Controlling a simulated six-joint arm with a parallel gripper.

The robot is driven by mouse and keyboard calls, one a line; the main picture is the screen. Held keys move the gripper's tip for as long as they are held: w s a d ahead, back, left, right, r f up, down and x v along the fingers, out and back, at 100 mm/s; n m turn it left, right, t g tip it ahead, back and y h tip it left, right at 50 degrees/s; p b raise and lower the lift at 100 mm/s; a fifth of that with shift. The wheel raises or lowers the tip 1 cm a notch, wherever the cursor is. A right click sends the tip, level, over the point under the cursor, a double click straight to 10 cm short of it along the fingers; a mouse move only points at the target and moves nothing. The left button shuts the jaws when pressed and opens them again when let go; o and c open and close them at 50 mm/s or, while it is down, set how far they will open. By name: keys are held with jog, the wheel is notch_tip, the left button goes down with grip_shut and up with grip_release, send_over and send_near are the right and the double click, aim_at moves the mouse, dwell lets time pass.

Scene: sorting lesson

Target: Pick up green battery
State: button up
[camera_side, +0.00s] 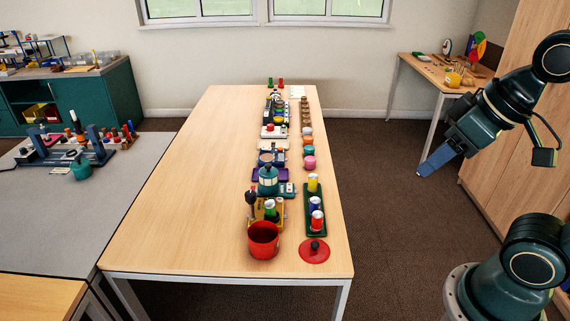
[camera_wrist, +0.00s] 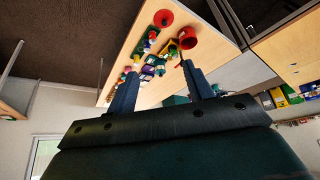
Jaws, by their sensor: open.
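A green battery (camera_side: 270,208) with a pale top stands on a yellow stand (camera_side: 262,217), just behind the red pot (camera_side: 264,240) near the front of the long table. The pot partly hides the stand. A dark green tray (camera_side: 307,228) to its right holds a yellow, a blue and a red battery. My gripper (camera_side: 428,166) is in the air off the table's right side, well apart from the batteries. In the wrist view my gripper (camera_wrist: 161,69) is open with nothing between its fingers.
A red lid (camera_side: 314,251) lies at the table's front right. Behind the batteries, a teal device (camera_side: 268,181) and many small objects run in rows to the far end. The table's left half (camera_side: 185,205) is clear. A grey bench (camera_side: 70,215) stands left.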

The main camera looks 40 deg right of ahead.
jog(key=shift+o, duration=0.4)
jog(key=shift+w, duration=0.15)
jog(key=m+g+y, duration=0.3)
jog(key=m+y, duration=0.1)
jog(key=m, duration=1.9)
send_over(272, 203)
jog(key=s+d, duration=0.3)
jog(key=d, duration=0.1)
notch_tip(272, 203, down, 20)
jog(key=f, duration=0.1)
jog(key=shift+w+f, duration=0.1)
jog(key=shift+w, duration=0.15)
jog(key=shift+a, duration=0.1)
jog(key=shift+x, duration=4.3)
